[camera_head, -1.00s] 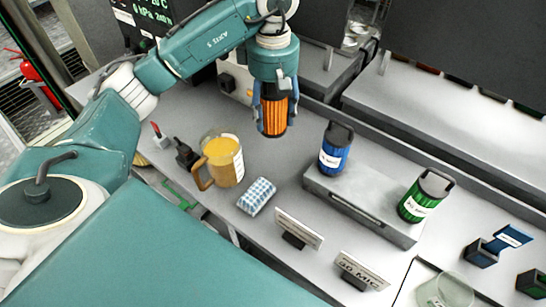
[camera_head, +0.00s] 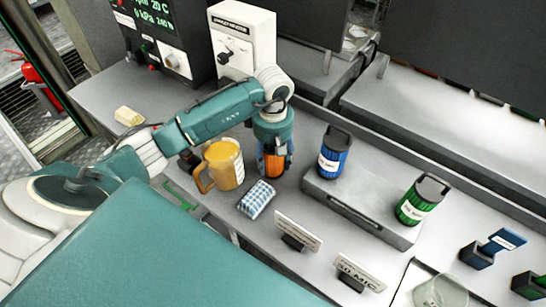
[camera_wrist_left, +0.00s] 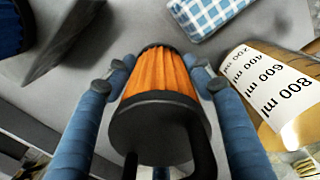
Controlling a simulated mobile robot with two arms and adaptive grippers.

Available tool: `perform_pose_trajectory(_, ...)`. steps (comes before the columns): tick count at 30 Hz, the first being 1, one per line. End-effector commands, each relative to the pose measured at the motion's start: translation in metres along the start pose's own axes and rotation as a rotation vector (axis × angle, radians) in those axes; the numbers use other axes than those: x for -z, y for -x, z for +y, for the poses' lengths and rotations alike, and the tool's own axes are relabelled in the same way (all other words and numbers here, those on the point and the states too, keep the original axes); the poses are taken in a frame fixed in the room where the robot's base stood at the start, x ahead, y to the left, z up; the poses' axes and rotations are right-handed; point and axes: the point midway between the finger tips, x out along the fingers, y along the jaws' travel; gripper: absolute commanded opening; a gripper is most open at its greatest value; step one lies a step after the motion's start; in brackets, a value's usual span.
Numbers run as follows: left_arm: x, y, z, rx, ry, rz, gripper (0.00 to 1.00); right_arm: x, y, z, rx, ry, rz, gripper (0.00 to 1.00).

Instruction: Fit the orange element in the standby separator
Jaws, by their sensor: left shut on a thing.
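The orange pleated element (camera_wrist_left: 165,80) with a black end cap and a loop handle is between the two blue fingers of my left gripper (camera_wrist_left: 158,85), which is shut on it. In the head view the orange element (camera_head: 270,163) hangs under my left wrist, partly hidden by the gripper, to the right of the jug. I cannot tell whether its lower end touches the bench. No separator is clearly identifiable; a white unit with a black lever (camera_head: 241,42) and a partly readable label stands at the back. My right gripper is not in view.
A measuring jug of amber liquid (camera_head: 224,163) and a checked cloth (camera_head: 257,199) are close to the element. A blue canister (camera_head: 333,152) and a green canister (camera_head: 421,199) stand on a grey raised block (camera_head: 350,202). Label plates (camera_head: 298,232) are at the front.

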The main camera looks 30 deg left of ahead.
Motion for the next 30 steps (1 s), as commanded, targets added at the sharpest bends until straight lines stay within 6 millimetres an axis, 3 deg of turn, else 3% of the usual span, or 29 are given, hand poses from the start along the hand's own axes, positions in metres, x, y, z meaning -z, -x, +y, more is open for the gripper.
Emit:
perform_pose_trajectory(10, 0.0, -0.004, 0.001, -0.003, 0.0, 0.001, 0.23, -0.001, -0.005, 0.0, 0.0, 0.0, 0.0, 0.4)
perform_pose_trajectory(11, 0.0, -0.004, 0.001, -0.002, 0.0, 0.001, 0.55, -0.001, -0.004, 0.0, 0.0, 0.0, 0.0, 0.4)
perform_pose_trajectory(14, 0.0, -0.003, 0.001, -0.002, 0.0, 0.0, 0.72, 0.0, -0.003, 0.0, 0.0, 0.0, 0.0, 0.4)
perform_pose_trajectory(26, 0.0, 0.003, 0.001, -0.004, 0.0, 0.001, 0.72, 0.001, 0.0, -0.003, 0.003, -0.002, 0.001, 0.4)
perform_pose_trajectory(30, 0.002, 0.025, 0.003, -0.009, -0.002, 0.005, 0.72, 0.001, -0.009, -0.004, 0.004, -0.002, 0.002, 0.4)
